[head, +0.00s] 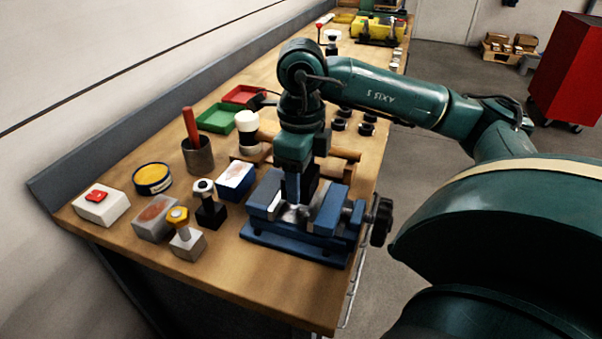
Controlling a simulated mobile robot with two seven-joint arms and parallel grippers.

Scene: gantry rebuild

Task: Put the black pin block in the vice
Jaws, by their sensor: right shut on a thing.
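The piece is at the gap between the vice jaws. Its lower part and any contact with the jaws are hard to make out. The vice has a black handle knob on its right side. Another black block with a pale-capped pin (208,209) stands upright on the bench, left of the vice. My left gripper is not in view.
On the wooden bench, left of the vice, are a grey block with a yellow-headed pin (185,241), a blue-sided box (236,183), a yellow-topped tin (152,179) and a white box with red button (101,206). Green (216,118) and red trays lie behind. Bare wood lies in front.

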